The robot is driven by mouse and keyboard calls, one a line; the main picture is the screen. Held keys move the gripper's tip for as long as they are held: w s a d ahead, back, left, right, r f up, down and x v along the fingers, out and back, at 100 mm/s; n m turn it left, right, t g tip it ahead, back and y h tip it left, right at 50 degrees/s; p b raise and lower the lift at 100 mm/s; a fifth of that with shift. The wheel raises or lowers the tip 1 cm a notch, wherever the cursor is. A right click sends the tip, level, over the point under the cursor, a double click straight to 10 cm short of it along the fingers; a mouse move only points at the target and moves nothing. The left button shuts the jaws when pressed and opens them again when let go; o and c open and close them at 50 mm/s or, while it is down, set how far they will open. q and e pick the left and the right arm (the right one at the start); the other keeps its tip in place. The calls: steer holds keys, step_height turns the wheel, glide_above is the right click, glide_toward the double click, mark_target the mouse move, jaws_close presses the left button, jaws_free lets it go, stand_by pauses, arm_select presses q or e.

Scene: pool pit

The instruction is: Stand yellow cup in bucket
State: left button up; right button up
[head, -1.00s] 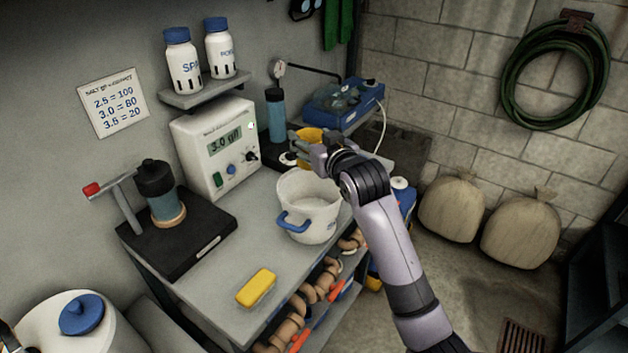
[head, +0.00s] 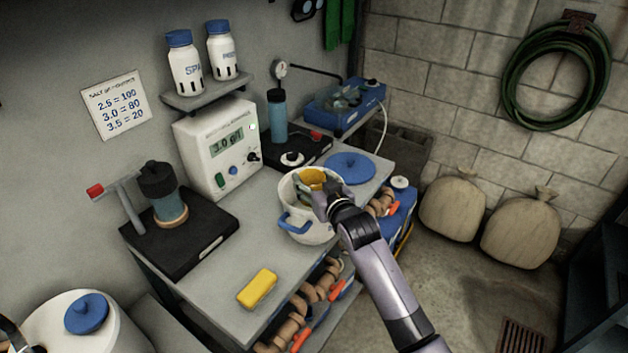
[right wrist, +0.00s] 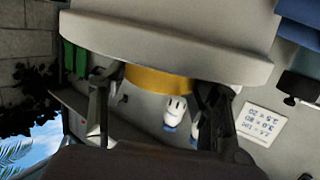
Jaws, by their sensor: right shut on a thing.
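The white bucket (head: 303,232) with blue handles stands on the grey bench in the head view. My right gripper (head: 318,188) is shut on the yellow cup (head: 311,177) at the bucket's mouth. In the right wrist view, which looks upside down, the cup (right wrist: 158,80) sits between my fingers (right wrist: 160,105). The pale bucket rim (right wrist: 165,56) hides part of the cup there. The cup's base is hidden, so I cannot tell whether it touches the bucket floor.
A yellow block (head: 257,288) lies on the bench (head: 215,290) left of the bucket. A blue lid (head: 350,168) lies behind right. A white meter (head: 222,150) and a black stand (head: 180,235) are to the left. Brown rolls fill the shelf below.

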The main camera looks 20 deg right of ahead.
steer(key=shift+f, duration=0.1)
steer(key=shift+f, duration=0.5)
steer(key=o, duration=1.2)
steer(key=shift+r, duration=0.75)
steer(key=b+v, duration=0.2)
steer(key=v, duration=1)
